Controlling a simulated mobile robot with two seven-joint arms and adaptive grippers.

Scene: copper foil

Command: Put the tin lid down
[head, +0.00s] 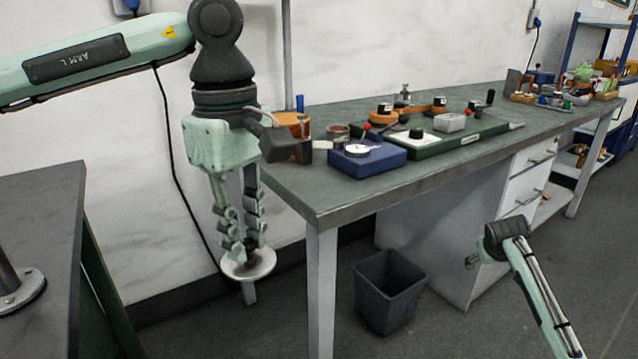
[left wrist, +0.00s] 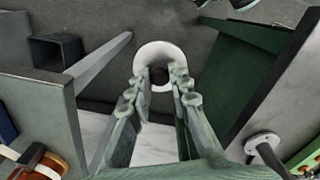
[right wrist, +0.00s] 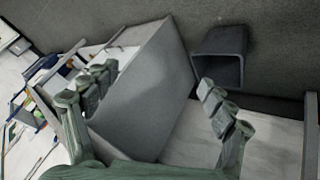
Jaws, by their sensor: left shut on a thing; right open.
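The tin lid (head: 262,266) is a pale round disc with a dark knob in its middle. My left gripper (head: 245,250) points down and is shut on the lid's knob. It holds the lid in the air, left of the workbench's near corner and below the bench top. In the left wrist view the lid (left wrist: 160,54) shows as a light ring beyond the fingertips (left wrist: 160,78). My right gripper (right wrist: 160,90) is open and empty; in the head view it (head: 472,262) is low in front of the bench drawers.
The grey workbench (head: 330,203) carries a blue box (head: 368,163), an open round tin (head: 338,132), a green board (head: 470,138) and small tools. A dark bin (head: 390,290) stands on the floor. Another dark table (head: 50,210) is at the left. The bench's near corner strip is clear.

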